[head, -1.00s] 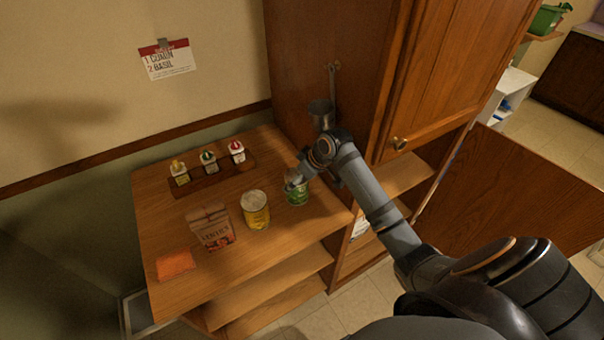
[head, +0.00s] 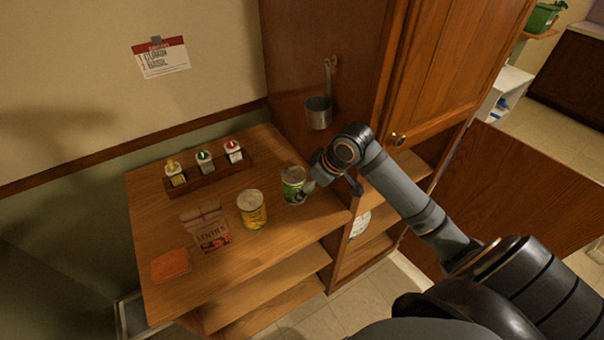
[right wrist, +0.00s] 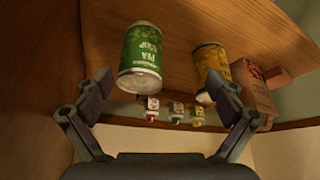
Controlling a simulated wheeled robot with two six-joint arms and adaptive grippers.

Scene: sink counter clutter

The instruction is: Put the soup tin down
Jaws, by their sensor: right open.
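The soup tin (head: 293,185) is green with a white band and stands upright on the wooden counter top, near its right side. In the right wrist view the soup tin (right wrist: 141,58) appears upside down, with "PEA SOUP" lettering, ahead of my fingers. My right gripper (head: 313,188) is just right of the tin. In the right wrist view its fingers (right wrist: 160,85) are spread wide with nothing held between them. The fingertips look close to the tin; whether one touches it I cannot tell. My left gripper is out of view.
A yellow tin (head: 252,210) stands left of the soup tin, then a lentils bag (head: 207,230) and an orange cloth (head: 170,265). A rack (head: 209,178) of three small bottles is behind. A metal cup (head: 318,113) hangs on the cabinet side (head: 300,50).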

